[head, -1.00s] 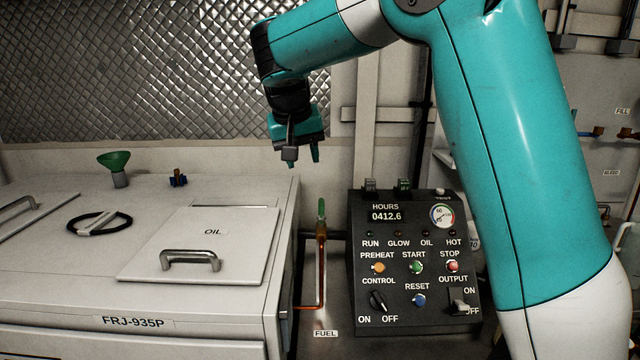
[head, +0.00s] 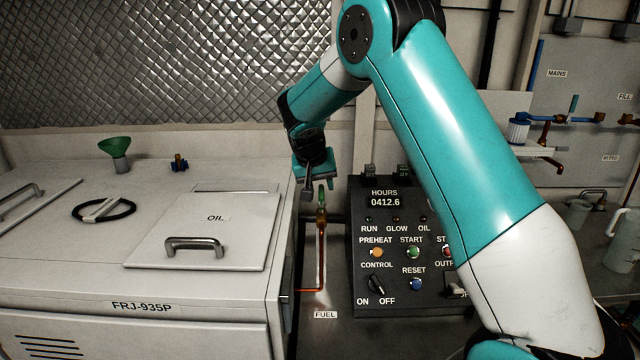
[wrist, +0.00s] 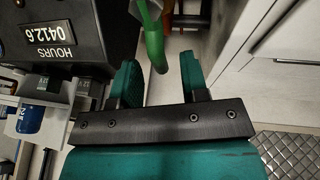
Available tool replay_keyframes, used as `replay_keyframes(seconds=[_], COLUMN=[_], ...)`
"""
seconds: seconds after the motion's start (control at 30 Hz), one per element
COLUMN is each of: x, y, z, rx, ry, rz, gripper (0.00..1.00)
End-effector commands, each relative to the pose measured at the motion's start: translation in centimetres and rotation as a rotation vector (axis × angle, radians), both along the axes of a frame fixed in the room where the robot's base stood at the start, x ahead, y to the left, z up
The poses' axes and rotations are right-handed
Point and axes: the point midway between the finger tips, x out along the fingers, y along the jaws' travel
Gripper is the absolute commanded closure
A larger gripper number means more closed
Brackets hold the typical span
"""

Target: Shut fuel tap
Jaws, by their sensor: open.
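The fuel tap's green handle (head: 321,194) stands upright, in line with the vertical copper pipe (head: 321,250) above the FUEL label (head: 325,315). My gripper (head: 315,185) is open just above the handle in the head view and partly overlaps its top. The tap body is mostly out of the wrist view.
A black control panel (head: 348,240) stands close to the right of the pipe; it also shows at left in the wrist view (wrist: 60,45). The white cabinet (head: 150,285) with the OIL lid (head: 200,235) is close on the left. A green funnel (head: 115,147) stands farther left.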

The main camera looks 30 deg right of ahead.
Motion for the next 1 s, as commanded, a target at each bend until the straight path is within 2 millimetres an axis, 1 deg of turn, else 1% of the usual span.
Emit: replay_keyframes(seconds=[0.1,0.2,0.43,0.47,0.5,0.57,0.6,0.63,1.0], x=[0.20,0.29,0.31,0.31,0.30,0.30,0.30,0.30,0.24], y=[-0.37,-0.48,-0.51,-0.51,-0.51,-0.51,-0.51,-0.51,-0.58], z=[-0.85,-1.21,-1.29,-1.29,-1.28,-1.28,-1.27,-1.27,-1.28], rx=[-0.001,-0.001,0.000,0.000,0.000,0.000,0.000,0.000,0.000], ry=[0.000,-0.001,-0.001,-0.001,-0.001,-0.001,-0.001,-0.001,0.000], rz=[0.000,0.000,0.001,0.001,0.001,0.001,0.001,0.001,-0.022], gripper=[0.59,0.59,0.59,0.61,0.70,0.84,0.93,1.00,1.00])
